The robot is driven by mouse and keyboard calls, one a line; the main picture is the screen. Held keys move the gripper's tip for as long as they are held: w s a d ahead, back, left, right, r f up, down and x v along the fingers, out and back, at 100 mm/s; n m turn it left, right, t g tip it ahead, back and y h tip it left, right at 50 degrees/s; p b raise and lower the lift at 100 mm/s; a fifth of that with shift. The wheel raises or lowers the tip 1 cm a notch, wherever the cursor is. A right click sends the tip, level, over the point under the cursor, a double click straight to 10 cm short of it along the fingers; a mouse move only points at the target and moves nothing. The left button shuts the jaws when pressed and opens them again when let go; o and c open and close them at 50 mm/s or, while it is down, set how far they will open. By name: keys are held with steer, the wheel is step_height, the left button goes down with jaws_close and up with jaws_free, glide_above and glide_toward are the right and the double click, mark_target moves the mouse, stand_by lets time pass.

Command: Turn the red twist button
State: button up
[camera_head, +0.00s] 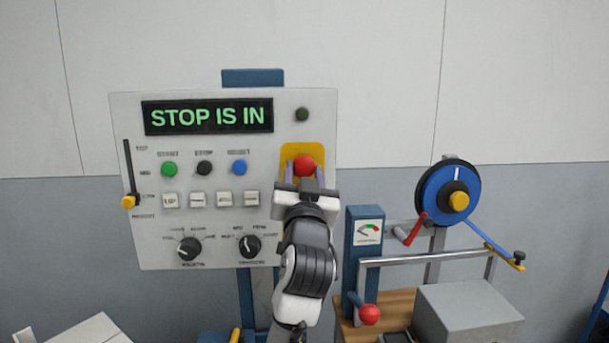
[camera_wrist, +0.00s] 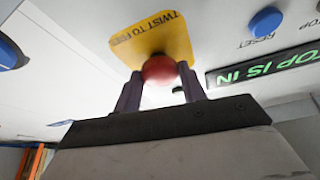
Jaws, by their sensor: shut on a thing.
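The red twist button (camera_head: 304,165) is a round red knob on a yellow plate (camera_head: 288,152) at the right side of the grey control panel (camera_head: 225,287). My gripper (camera_head: 304,172) is in front of it, with one finger on each side, shut on the button. In the wrist view the red button (camera_wrist: 159,69) sits between the two fingertips (camera_wrist: 160,80). The yellow plate there (camera_wrist: 150,38) reads "TWIST TO FREE", partly cut off. The green display (camera_head: 208,116) reads "STOP IS IN".
The panel also carries green (camera_head: 169,169), black (camera_head: 204,168) and blue (camera_head: 239,167) buttons, white keys, two dials and a yellow-tipped slider (camera_head: 130,201). To the right stand a blue wheel (camera_head: 448,192), a gauge box (camera_head: 365,236), a red-knobbed lever (camera_head: 369,314) and a grey box (camera_head: 467,314).

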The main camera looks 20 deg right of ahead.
steer(key=m+h, duration=0.1)
steer(key=m, duration=0.1)
steer(key=m+g+h, duration=0.1)
steer(key=m, duration=0.2)
steer(key=m+g+h, duration=0.1)
steer(key=m, duration=0.1)
steer(key=shift+a+r+m, duration=0.15)
steer(key=shift+a+m, duration=0.1)
steer(key=shift+m, duration=0.15)
steer(key=shift+m+g, duration=0.3)
steer(key=o, duration=1)
steer(key=b+v, duration=0.4)
steer(key=v, duration=0.9)
steer(key=shift+s+a+b, duration=0.15)
steer(key=shift+s+b, duration=0.1)
steer(key=shift+b, duration=0.05)
